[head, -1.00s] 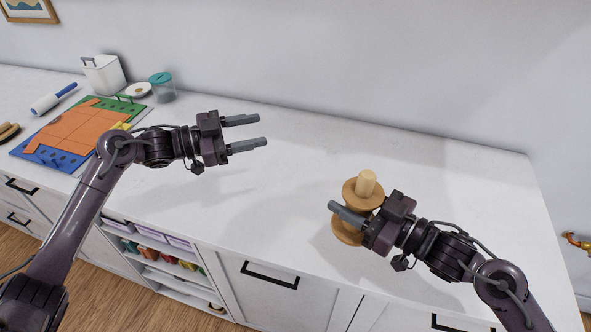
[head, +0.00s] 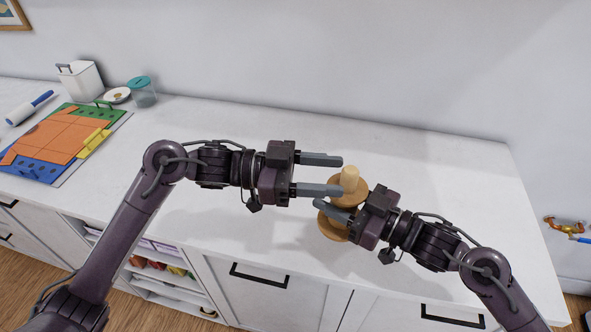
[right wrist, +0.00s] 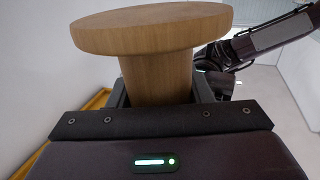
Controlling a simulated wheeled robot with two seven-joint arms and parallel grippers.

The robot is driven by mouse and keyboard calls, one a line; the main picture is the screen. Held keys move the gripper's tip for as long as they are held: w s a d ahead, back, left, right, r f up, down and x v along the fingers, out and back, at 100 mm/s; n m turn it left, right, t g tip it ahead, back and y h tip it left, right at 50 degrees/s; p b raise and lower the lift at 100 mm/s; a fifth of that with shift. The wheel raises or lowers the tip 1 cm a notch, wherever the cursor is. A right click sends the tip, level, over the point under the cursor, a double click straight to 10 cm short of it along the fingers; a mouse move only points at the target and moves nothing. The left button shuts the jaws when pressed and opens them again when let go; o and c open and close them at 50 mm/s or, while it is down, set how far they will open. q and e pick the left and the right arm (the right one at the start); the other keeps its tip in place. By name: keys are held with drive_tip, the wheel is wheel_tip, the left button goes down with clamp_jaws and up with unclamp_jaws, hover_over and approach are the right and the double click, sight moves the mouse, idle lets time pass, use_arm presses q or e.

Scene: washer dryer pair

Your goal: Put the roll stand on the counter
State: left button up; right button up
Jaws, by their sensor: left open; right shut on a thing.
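The roll stand (head: 335,228) is a wooden spool shape with two round discs and a pale peg on top. It is upright over the counter (head: 420,165); whether its base touches the counter I cannot tell. My right gripper (head: 340,210) is shut on its middle, between the discs. The right wrist view shows a disc of the roll stand (right wrist: 150,28) and its thick stem between the fingers. My left gripper (head: 335,175) is open, its fingers pointing right, close to the peg and upper disc. Its lower finger partly overlaps the stand in the head view.
At the left of the counter lie a coloured board (head: 50,145) with orange pieces, a white bin (head: 80,80), a teal-lidded jar (head: 142,92) and a blue-handled roller (head: 28,108). Drawers and open shelves are below the front edge. The back and right counter are clear.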

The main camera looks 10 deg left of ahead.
sight(351, 176)
use_arm(q)
drive_tip(key=shift+w+d, duration=0.1)
drive_tip(key=shift+d, duration=2)
use_arm(e)
drive_tip(key=shift+r, duration=0.1)
use_arm(q)
clamp_jaws()
drive_tip(key=shift+r, duration=0.1)
use_arm(e)
drive_tip(key=o, duration=1.3)
